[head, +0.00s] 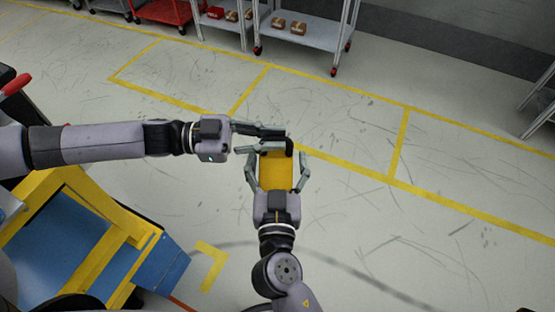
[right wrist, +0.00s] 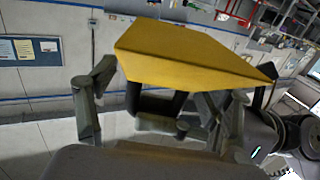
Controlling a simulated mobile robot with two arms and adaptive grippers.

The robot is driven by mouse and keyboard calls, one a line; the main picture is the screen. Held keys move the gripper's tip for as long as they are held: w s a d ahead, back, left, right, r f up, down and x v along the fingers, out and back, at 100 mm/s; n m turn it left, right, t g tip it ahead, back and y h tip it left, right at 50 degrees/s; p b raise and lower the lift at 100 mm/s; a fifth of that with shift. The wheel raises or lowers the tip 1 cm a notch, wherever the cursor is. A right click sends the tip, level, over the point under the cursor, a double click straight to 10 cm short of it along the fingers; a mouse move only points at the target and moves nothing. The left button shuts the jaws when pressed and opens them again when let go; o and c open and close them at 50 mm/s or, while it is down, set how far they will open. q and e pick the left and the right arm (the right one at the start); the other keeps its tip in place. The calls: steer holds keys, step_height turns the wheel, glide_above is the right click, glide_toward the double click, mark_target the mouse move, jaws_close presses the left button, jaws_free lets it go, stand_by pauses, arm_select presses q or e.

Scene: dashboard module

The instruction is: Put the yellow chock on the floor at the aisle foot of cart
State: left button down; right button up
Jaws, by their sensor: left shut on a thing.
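The yellow chock (head: 276,171) is up in front of me in the head view, a wedge-like block with a black handle (head: 289,146) at its far end. My left gripper (head: 272,141) reaches in from the left and is shut on the chock at that handle. My right gripper (head: 277,172) comes from below with its fingers spread on both sides of the chock, gaps showing. In the right wrist view the chock (right wrist: 190,52) hangs across the spread fingers of my right gripper (right wrist: 165,120). Which cart the task means is unclear.
Grey shelf carts (head: 300,36) with red casters and brown boxes stand at the back, beside a red cart (head: 165,11). A blue and yellow structure (head: 75,240) fills the lower left. Yellow floor lines (head: 340,160) mark bays.

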steer(key=shift+d, duration=0.15)
steer(key=c, duration=1.2)
arm_select(q)
steer(key=c, duration=1.6)
jaws_free()
steer(key=shift+w+a, duration=0.1)
steer(key=shift+w, duration=0.05)
arm_select(e)
steer(key=shift+c, duration=0.4)
arm_select(q)
steer(key=shift+o, duration=0.2)
